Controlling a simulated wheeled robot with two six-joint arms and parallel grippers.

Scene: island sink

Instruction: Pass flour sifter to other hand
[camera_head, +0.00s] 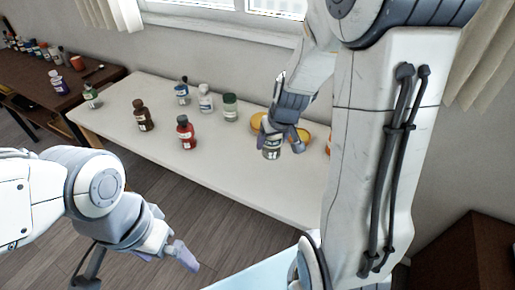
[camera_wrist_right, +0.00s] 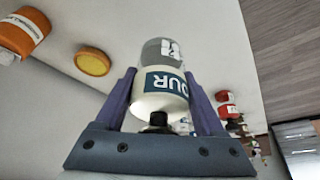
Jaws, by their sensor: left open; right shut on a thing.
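The flour sifter (camera_head: 271,151) is a clear and white jar with a dark label, held over the white table in the head view. My left gripper (camera_head: 174,249) is open and empty at the lower left, over the floor and well apart from the sifter. Its fingers are partly hidden.
The white table (camera_head: 230,169) holds a red bottle (camera_head: 186,133), a brown bottle (camera_head: 143,116), a green-lidded jar (camera_head: 230,107) and other bottles. Orange-lidded jars (camera_head: 257,121) stand behind my right gripper. A dark table (camera_head: 58,73) stands at the left. The white table's front part is clear.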

